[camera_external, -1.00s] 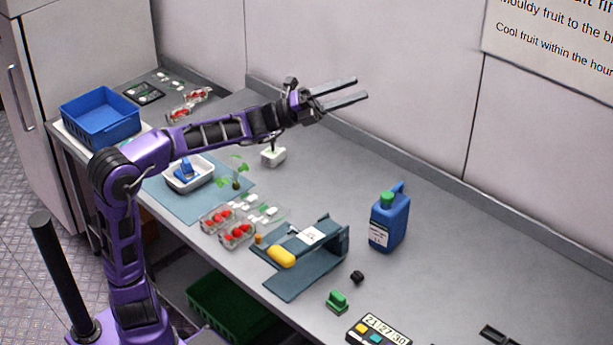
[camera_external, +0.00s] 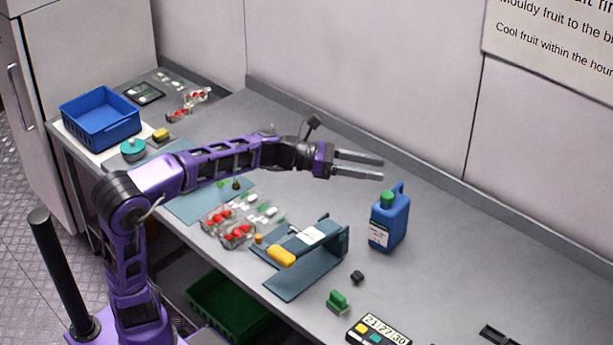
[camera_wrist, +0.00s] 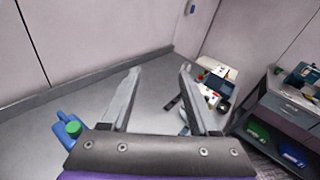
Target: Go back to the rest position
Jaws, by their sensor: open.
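My gripper (camera_external: 382,167) is open and empty. It is held above the worktop, stretched out to the right, with its fingers near the blue jug and a little up and left of it in the external view. In the wrist view the two fingers (camera_wrist: 160,76) are spread apart with nothing between them. My arm hides part of the bench behind it, including the spot where a white tray and a small white pot stood.
The blue jug (camera_external: 388,224) with a green cap stands closest to my gripper. A dark stand (camera_external: 290,283), strawberry punnets (camera_external: 238,234), a timer (camera_external: 379,330) and a green stamp-like item (camera_external: 338,301) lie nearer the front. A blue crate (camera_external: 101,121) stands at left. The back right worktop is clear.

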